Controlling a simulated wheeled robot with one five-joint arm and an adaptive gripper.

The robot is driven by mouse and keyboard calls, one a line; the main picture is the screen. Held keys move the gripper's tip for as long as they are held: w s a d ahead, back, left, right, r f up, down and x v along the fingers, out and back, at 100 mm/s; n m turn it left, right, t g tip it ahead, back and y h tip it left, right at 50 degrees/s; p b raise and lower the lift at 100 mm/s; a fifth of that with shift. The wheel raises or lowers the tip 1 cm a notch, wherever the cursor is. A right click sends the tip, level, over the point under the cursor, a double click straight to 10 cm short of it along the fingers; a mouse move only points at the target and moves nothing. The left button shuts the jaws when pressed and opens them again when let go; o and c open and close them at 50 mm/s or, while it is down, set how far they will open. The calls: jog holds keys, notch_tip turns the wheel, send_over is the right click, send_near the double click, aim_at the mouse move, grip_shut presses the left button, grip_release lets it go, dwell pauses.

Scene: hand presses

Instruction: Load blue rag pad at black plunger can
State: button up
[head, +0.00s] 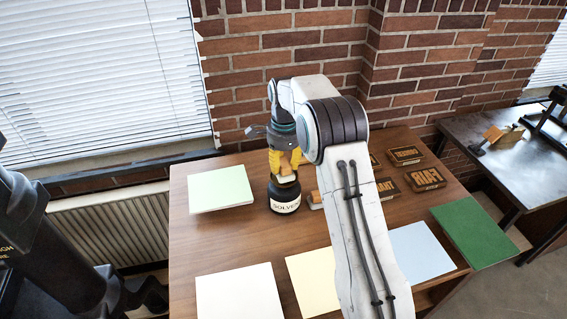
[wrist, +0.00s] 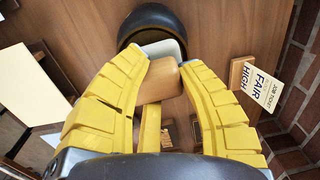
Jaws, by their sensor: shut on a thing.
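The black plunger can (head: 285,196), with a white label reading "SOLVE…", stands on the table, and its black dish top (wrist: 152,18) shows in the wrist view. My gripper (head: 284,165) is directly above the can. In the wrist view its yellow fingers (wrist: 150,62) are shut on a rag pad with a tan wooden grip (wrist: 160,80). The pad's face (wrist: 168,48) looks pale grey here and overlaps the dish. I cannot tell whether it touches the dish or hovers just above.
Pale green (head: 220,189), white (head: 240,292), cream (head: 313,280), light blue (head: 421,250) and dark green (head: 474,231) paper stacks lie on the table (head: 240,240). Lettered wood blocks (head: 425,179) lie at the right. A job ticket (wrist: 261,86) stands near the gripper. A brick wall is behind.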

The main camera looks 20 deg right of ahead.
aim_at(283, 160)
jog(key=shift+r+p, duration=2.95)
jog(key=shift+r, duration=0.5)
jog(key=shift+f, duration=0.15)
